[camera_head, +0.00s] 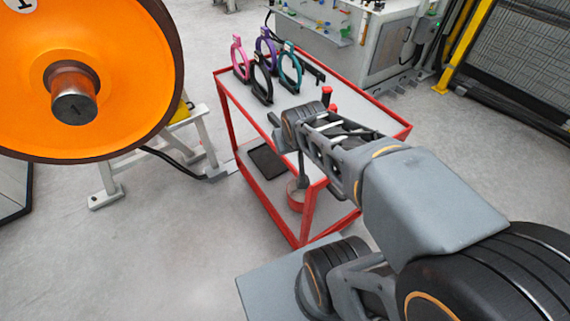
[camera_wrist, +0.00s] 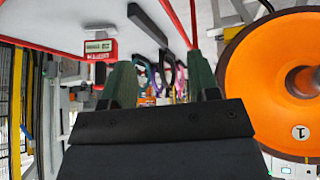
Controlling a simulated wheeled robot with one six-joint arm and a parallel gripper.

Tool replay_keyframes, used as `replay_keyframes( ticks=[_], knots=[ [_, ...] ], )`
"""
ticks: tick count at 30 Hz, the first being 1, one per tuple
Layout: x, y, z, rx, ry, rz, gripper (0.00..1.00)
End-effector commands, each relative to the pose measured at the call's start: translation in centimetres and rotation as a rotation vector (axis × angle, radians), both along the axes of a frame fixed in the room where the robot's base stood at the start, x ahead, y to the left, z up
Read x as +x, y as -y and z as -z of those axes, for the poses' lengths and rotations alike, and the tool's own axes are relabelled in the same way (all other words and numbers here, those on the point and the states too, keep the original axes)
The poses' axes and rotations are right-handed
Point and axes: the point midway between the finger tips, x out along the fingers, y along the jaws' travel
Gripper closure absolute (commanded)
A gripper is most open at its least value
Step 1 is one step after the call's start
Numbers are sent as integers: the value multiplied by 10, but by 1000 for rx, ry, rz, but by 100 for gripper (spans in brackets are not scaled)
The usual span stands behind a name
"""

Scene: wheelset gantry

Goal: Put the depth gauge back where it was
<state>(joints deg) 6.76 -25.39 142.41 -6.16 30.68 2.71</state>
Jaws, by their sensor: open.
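No thing in view can be told for sure to be the depth gauge. A small red device with a pale green display (camera_wrist: 100,47) shows in the wrist view, left of my fingers; a small red thing (camera_head: 327,94) shows on the cart top beside my arm in the head view. A dark bar (camera_wrist: 149,26) lies on the pale surface at the top of the wrist view. My gripper (camera_wrist: 160,75) has its two dark green fingers apart, with nothing held between them. In the head view my own arm hides it.
The red-framed cart (camera_head: 232,112) carries pink (camera_head: 240,58), purple (camera_head: 267,42), teal (camera_head: 290,68) and black (camera_head: 260,80) ring gauges on stands. A large orange wheel (camera_head: 110,110) stands to the left. A grey cabinet (camera_head: 395,45) is behind the cart. Floor is clear at the front left.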

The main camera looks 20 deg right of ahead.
Motion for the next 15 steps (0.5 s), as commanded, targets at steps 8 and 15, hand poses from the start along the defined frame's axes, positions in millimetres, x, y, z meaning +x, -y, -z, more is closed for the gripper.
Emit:
replay_keyframes(
  ticks=[8, 15],
  knots=[
    [-57, -45, -7, 74, -197, -97, 45],
    [-65, -48, -8, 83, -228, -110, 45]
  ],
)
